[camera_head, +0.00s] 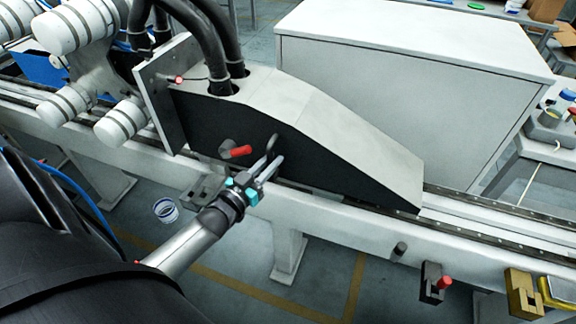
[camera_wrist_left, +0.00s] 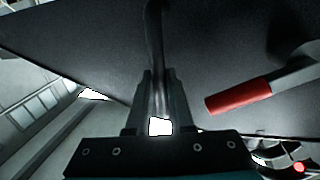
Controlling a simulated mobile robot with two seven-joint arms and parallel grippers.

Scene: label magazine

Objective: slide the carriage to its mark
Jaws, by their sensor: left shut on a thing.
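The carriage (camera_head: 330,120) is a wedge-shaped body with a light grey top and dark side, sitting on the long rail. Its dark side fills much of the left wrist view (camera_wrist_left: 90,40). My left gripper (camera_head: 268,168) is at the carriage's near side, shut on its upright handle (camera_head: 271,143). In the left wrist view the handle (camera_wrist_left: 154,35) runs down between the two fingers (camera_wrist_left: 158,100). A red-gripped lever (camera_head: 238,151) sticks out left of the handle; in the left wrist view it lies right of the fingers (camera_wrist_left: 238,96). I cannot tell which feature is the mark. My right gripper is out of view.
The bare rail (camera_head: 490,213) runs on right of the carriage. A black block with a red knob (camera_head: 435,283) and a brass block (camera_head: 521,295) are on the beam's near side. A large grey cabinet (camera_head: 420,75) stands behind. White rollers (camera_head: 62,32) are at left.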

